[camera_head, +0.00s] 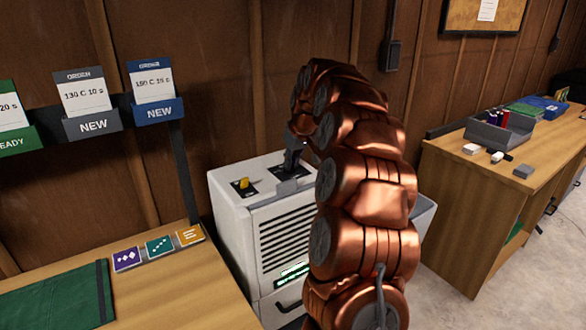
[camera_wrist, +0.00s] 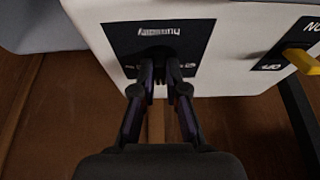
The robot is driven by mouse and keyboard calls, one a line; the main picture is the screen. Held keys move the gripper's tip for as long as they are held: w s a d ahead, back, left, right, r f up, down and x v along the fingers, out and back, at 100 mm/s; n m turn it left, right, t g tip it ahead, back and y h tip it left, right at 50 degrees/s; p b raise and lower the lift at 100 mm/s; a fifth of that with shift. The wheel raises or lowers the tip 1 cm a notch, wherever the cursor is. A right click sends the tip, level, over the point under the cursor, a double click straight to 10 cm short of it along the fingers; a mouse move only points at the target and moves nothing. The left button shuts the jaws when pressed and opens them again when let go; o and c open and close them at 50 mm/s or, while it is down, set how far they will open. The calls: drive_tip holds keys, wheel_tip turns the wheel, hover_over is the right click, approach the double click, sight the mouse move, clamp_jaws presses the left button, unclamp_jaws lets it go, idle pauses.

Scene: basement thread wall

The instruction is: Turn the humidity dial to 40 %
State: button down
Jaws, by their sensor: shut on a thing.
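The humidity dial sits on the dark panel (camera_wrist: 122,42) labelled Humidity on top of the white dehumidifier (camera_head: 237,209). My gripper (camera_wrist: 160,72) is shut on the dial, pointing down at the panel from above. The fingers hide nearly all of the dial, so I cannot read its setting. In the head view my gripper (camera_head: 291,160) is at the rear right of the machine's top. A small green display (camera_head: 292,272) is lit on the machine's front; its text is too small to read.
A yellow switch (camera_head: 243,183) stands on the same top, left of the dial; it also shows in the wrist view (camera_wrist: 300,60). A wooden bench (camera_head: 190,290) is at left with coloured tiles. Another desk (camera_head: 470,180) with a grey tray (camera_head: 500,131) is at right. Bare floor lies in front of that desk.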

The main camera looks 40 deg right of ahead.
drive_tip(key=m, duration=0.1)
drive_tip(key=m+h+b, duration=0.1)
drive_tip(key=shift+a+f+m+b, duration=0.15)
drive_tip(key=shift+f+m+b, duration=0.15)
drive_tip(key=shift+m, duration=0.1)
drive_tip(key=m+b, duration=0.1)
drive_tip(key=m+h+b, duration=0.1)
drive_tip(key=m, duration=0.1)
drive_tip(key=shift+w+a+r+m+g+h, duration=0.2)
drive_tip(key=shift+m+g+h, duration=0.1)
drive_tip(key=shift+g, duration=0.1)
drive_tip(key=m+g+b, duration=0.1)
drive_tip(key=m, duration=0.1)
drive_tip(key=m+h+b, duration=0.1)
drive_tip(key=m, duration=0.2)
drive_tip(key=shift+w+a+m+g, duration=0.2)
drive_tip(key=shift+m+g, duration=0.1)
drive_tip(key=shift+g, duration=0.1)
drive_tip(key=c, duration=1.2)
unclamp_jaws()
drive_tip(key=shift+r, duration=0.1)
drive_tip(key=shift+r, duration=0.1)
drive_tip(key=v, duration=0.7)
drive_tip(key=shift+a, duration=0.15)
